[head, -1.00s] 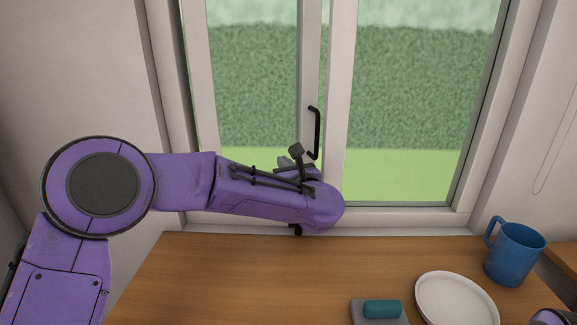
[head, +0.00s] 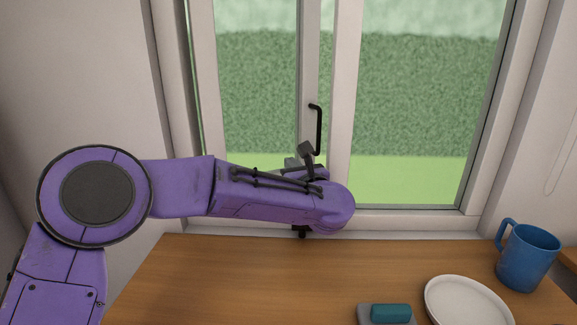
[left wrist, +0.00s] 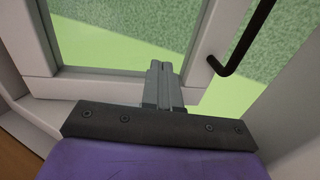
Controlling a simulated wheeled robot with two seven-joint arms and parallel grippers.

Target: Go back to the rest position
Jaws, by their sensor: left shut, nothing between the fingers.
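My left gripper (left wrist: 160,72) is shut and empty in the left wrist view, its grey fingers together in front of the window frame. In the head view my left arm reaches across from the left, and the left gripper (head: 297,163) is mostly hidden behind its purple wrist. The black window handle (head: 317,130) is just right of and above the gripper. The handle also shows in the left wrist view (left wrist: 243,42), to the right of the fingers and apart from them. My right gripper is not in view.
Below the window (head: 341,110) is a wooden bench top (head: 240,280). On its right side are a blue mug (head: 527,258), a white plate (head: 466,303) and a teal block (head: 390,312) on a grey base (head: 370,316). The bench's left and middle are clear.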

